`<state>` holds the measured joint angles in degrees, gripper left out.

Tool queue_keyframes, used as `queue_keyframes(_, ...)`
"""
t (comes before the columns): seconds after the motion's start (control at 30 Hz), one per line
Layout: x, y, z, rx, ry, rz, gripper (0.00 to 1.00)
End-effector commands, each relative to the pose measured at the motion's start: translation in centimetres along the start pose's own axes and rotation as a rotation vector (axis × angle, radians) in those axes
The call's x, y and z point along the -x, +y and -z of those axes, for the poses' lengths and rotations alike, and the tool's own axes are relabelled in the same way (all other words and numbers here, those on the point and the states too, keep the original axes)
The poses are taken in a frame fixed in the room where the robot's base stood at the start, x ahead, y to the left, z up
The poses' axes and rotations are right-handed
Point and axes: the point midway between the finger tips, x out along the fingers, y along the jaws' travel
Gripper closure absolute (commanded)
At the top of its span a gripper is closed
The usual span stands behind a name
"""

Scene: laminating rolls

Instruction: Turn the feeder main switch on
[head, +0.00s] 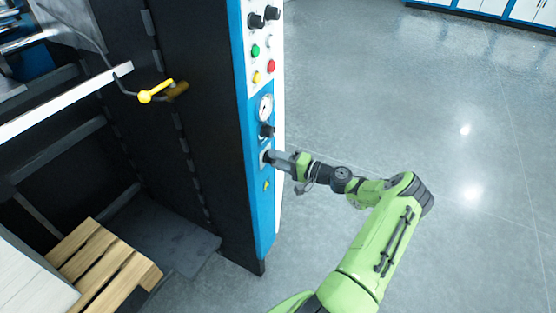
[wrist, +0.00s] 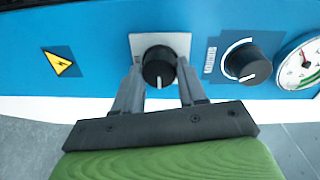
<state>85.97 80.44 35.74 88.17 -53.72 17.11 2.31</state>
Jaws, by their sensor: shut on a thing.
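The feeder main switch (wrist: 159,66) is a black rotary knob on a light grey square plate, set in the blue panel in the wrist view. A short white mark on the knob points towards the bottom of that picture. My gripper (wrist: 158,70) has one finger on each side of the knob and is shut on it. In the head view my gripper (head: 271,157) reaches the panel from the right, at the lower knob, and mostly hides the switch there.
A second black knob (wrist: 248,63) and a gauge (wrist: 299,62) sit beside the switch. A yellow warning triangle (wrist: 62,62) is on its other side. More knobs and coloured buttons (head: 271,66) are higher up. A yellow-ended lever (head: 155,91) and wooden pallet (head: 103,269) stand left; open floor lies right.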

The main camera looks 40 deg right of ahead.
Motion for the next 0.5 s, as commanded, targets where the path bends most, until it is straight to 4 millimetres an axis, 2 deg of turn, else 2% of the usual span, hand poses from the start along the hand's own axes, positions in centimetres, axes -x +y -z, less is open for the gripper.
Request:
queue_keyframes(0.07, 0.04, 0.09, 0.02, -0.002, 0.001, -0.002, 0.9)
queue_keyframes(0.1, 0.04, 0.09, 0.02, -0.002, 0.001, -0.002, 0.55)
queue_keyframes(0.23, 0.04, 0.08, 0.01, -0.001, 0.001, -0.002, 0.35)
queue_keyframes(0.5, 0.08, 0.03, 0.01, 0.0, 0.001, -0.001, 0.34)
